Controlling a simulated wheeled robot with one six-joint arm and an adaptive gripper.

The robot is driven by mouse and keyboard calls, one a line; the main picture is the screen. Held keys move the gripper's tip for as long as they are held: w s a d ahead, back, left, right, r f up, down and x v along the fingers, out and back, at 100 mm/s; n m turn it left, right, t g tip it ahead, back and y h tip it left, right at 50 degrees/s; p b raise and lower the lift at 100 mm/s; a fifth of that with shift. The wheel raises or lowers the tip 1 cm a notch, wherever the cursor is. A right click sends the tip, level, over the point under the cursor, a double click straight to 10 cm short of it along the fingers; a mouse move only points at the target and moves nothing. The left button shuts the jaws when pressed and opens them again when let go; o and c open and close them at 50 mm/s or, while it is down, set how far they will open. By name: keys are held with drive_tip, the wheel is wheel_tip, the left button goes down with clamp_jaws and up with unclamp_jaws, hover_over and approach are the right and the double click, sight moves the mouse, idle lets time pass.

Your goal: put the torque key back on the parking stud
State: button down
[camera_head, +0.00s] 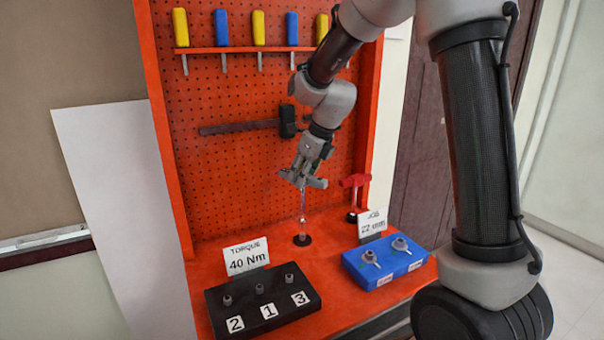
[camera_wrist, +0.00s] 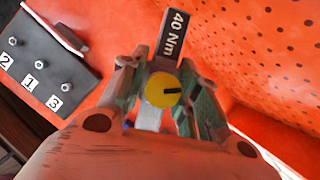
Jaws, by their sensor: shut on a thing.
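My gripper (camera_head: 303,180) is above the middle of the orange bench, in front of the pegboard. In the wrist view my gripper (camera_wrist: 162,88) is shut on the torque key (camera_wrist: 161,90), which shows a round yellow top with a black mark and a black "40 Nm" tag. In the head view a thin pale shaft of the torque key (camera_head: 303,205) runs down from the fingers, looking upright. A dark round base (camera_head: 302,240), perhaps the parking stud, sits on the bench below it. Whether the shaft is seated there I cannot tell.
A black block (camera_head: 262,305) with small studs marked 2, 1, 3 is at front left, behind it a "TORQUE 40 Nm" card (camera_head: 246,257). A blue block (camera_head: 385,262) with sockets is at right. A red T-handled tool (camera_head: 354,184) stands behind. A hammer (camera_head: 245,127) hangs on the pegboard.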

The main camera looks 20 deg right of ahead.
drive_tip(key=shift+f, duration=2.1)
drive_tip(key=c, duration=1)
unclamp_jaws()
drive_tip(key=shift+o, duration=0.2)
